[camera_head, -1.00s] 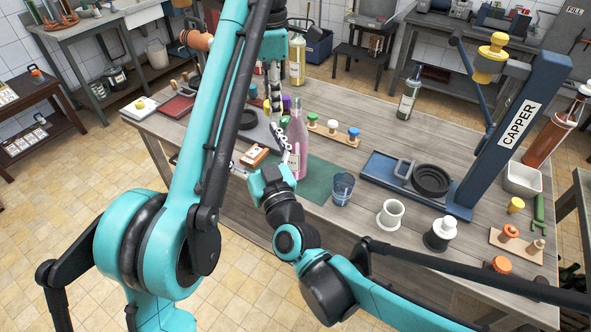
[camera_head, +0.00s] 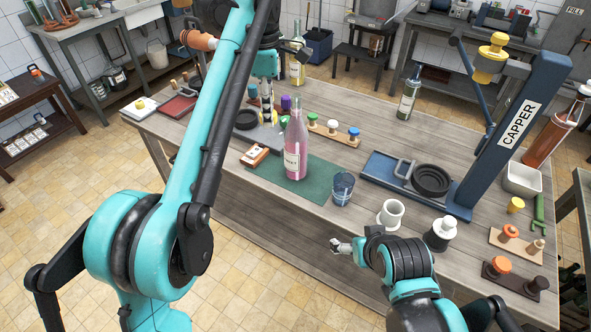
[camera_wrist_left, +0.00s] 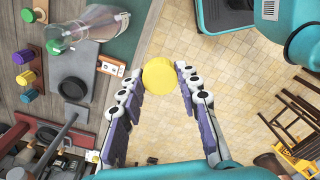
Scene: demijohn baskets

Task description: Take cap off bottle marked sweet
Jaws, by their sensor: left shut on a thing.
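The pink bottle (camera_head: 295,150) stands upright on the green mat (camera_head: 322,180); its white label is too small to read. It also shows in the left wrist view (camera_wrist_left: 80,30), where its mouth looks uncovered. My left gripper (camera_head: 267,108) is behind and left of the bottle, apart from it. In the left wrist view my left gripper (camera_wrist_left: 158,88) is shut on a round yellow cap (camera_wrist_left: 158,74) between its fingertips. My right gripper (camera_head: 338,245) is off the table's front edge, apart from the bottle; its finger opening is unclear.
A blue glass (camera_head: 342,188) stands right of the bottle. A strip with green, white and blue caps (camera_head: 334,131) lies behind it. The blue capper (camera_head: 500,135) stands at right. A clear bottle (camera_head: 298,66) and a dark bottle (camera_head: 408,97) stand farther back.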

